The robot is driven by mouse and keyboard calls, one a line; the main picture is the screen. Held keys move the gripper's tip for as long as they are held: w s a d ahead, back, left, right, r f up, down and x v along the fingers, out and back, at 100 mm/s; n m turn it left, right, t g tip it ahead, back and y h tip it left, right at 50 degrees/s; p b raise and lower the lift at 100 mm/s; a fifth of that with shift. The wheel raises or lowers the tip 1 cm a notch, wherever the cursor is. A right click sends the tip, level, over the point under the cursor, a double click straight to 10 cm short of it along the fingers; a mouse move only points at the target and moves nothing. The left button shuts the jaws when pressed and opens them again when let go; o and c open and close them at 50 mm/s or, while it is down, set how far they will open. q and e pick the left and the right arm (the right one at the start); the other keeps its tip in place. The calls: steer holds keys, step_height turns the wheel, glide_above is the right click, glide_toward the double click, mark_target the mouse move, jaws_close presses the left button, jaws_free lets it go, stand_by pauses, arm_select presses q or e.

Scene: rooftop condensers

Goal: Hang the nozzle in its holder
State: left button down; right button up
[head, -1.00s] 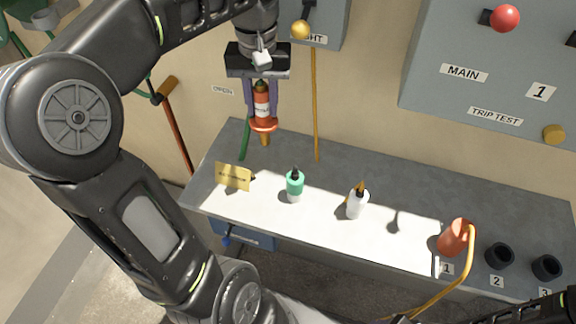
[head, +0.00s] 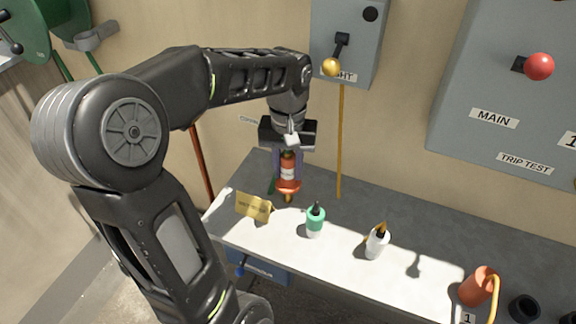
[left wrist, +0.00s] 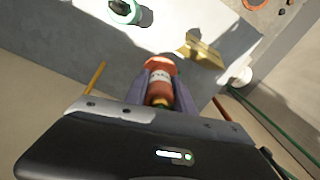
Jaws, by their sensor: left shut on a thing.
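The nozzle (head: 288,173) is red-orange with a white label and a brass-coloured tip pointing down. My left gripper (head: 287,165) is shut around it and holds it upright over the back left of the bench, near the yellow sign. The left wrist view also shows the nozzle (left wrist: 160,88) between the fingers. A grey bracket (head: 96,37), which may be the holder, sticks out near the green hose reel (head: 24,30) at the upper left, well apart from the nozzle. My right gripper is out of view.
The grey bench (head: 365,195) bears a yellow sign (head: 253,207), a green bottle (head: 315,222), a white bottle (head: 376,243) and an orange cylinder (head: 478,287) with a yellow hose. Grey wall boxes with levers (head: 350,40) hang behind.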

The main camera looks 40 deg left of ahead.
arm_select(q)
steer(key=shift+f, duration=0.2)
steer(key=c, duration=1.1)
jaws_free()
steer(key=shift+r, duration=0.1)
